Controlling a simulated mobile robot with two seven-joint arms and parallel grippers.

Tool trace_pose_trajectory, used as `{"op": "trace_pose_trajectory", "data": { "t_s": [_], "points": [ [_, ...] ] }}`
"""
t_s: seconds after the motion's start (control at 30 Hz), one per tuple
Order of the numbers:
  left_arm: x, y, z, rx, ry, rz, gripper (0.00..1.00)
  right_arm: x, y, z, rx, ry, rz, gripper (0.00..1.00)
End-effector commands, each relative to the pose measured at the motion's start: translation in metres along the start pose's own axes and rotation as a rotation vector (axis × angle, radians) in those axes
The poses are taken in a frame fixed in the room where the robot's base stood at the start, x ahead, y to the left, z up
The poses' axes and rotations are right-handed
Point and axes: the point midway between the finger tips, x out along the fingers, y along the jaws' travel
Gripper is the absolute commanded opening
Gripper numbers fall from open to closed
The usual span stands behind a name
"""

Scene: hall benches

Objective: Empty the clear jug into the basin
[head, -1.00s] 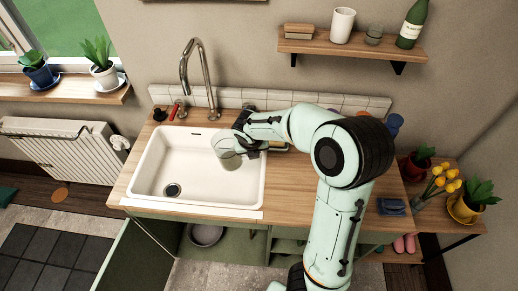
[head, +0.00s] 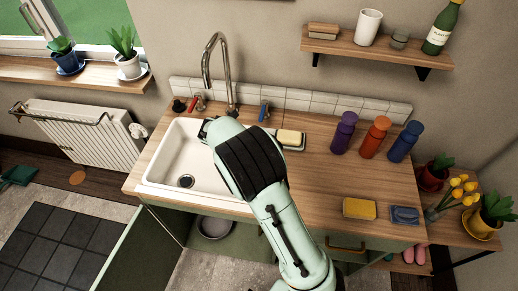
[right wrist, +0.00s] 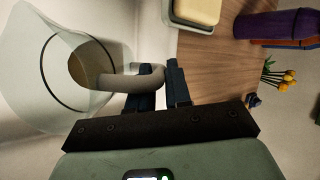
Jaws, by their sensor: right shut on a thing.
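The clear jug (right wrist: 45,95) fills the left of the right wrist view. My right gripper (right wrist: 168,88) is shut on the end of its grey handle. A brownish patch shows inside the jug; I cannot tell whether it is liquid. I cannot tell the jug's exact tilt. The white basin (head: 165,165) is sunk in the wooden counter in the head view, with a dark drain at its bottom. My right arm reaches over the basin's right side and hides the gripper and the jug there. My left gripper is not in view.
A tall tap (head: 228,75) stands behind the basin. A soap dish (head: 297,147) is close to its right. Purple (head: 343,132), orange (head: 374,137) and blue (head: 403,142) bottles stand at the counter's back right. A yellow sponge (head: 359,208) lies nearer the front. The middle counter is clear.

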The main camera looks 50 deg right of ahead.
Motion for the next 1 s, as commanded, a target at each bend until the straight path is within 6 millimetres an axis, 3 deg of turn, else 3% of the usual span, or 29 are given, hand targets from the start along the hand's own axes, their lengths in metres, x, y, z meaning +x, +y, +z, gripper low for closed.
{"op": "trace_pose_trajectory", "data": {
  "t_s": [0.6,1.0],
  "points": [
    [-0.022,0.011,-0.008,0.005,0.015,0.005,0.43,-0.042,-0.009,0.016,-0.097,0.050,-0.242,0.00],
    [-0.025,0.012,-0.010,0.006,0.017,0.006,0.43,-0.042,-0.009,0.016,-0.102,0.052,-0.252,0.00]
  ]
}}
